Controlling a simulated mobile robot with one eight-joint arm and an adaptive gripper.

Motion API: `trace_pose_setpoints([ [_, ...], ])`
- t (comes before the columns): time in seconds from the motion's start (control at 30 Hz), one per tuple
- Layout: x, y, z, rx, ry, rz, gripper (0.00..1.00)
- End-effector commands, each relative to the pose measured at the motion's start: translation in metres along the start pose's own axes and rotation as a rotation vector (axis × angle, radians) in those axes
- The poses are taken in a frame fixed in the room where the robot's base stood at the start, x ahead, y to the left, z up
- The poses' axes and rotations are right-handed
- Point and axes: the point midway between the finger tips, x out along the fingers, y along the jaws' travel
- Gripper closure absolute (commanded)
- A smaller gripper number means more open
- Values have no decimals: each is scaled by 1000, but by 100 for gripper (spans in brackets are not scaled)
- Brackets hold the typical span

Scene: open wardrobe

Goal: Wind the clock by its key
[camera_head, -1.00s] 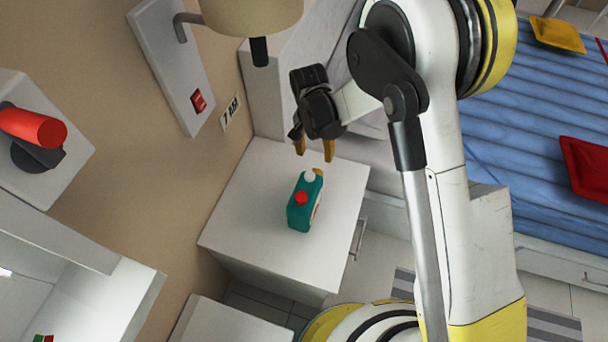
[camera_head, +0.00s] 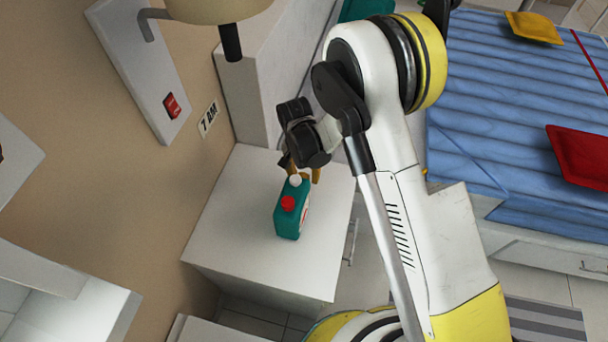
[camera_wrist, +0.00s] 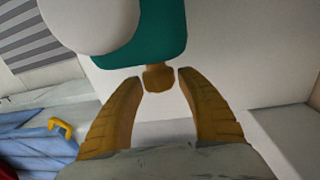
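The teal clock (camera_head: 291,221) stands on the white bedside cabinet, with a red knob (camera_head: 288,202) and a white knob (camera_head: 295,181) on it. In the wrist view its teal body (camera_wrist: 150,45) fills the top, partly covered by the large white knob (camera_wrist: 100,20). The brownish-yellow key (camera_wrist: 158,78) sticks out from the clock toward me. My gripper (camera_head: 304,173) is at the clock's far side in the head view. In the wrist view my gripper (camera_wrist: 160,78) is open, one yellow finger on each side of the key, with narrow gaps. The key is hidden in the head view.
The white cabinet top (camera_head: 225,225) is clear around the clock. A lamp (camera_head: 230,10) hangs above, and a wall panel with a red switch (camera_head: 171,105) is at left. A bed with a blue cover (camera_head: 500,120) and a red cushion (camera_head: 580,155) lies at right.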

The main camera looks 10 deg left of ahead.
Motion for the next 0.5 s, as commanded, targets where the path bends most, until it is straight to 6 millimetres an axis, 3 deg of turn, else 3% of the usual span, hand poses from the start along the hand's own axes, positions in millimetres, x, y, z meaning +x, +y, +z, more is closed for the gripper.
trace_pose_setpoints([
  [0.03, 0, 0, 0, 0, 0, 0, 72],
  [0.1, 0, 0, 0, 0, 0, 0, 94],
  [0.13, 0, 0, 0, 0, 0, 0, 97],
  [0.27, 0, -1, 0, -2, -1, 16, 97],
  [0.5, 1, -3, 0, -5, 0, 299, 97],
])
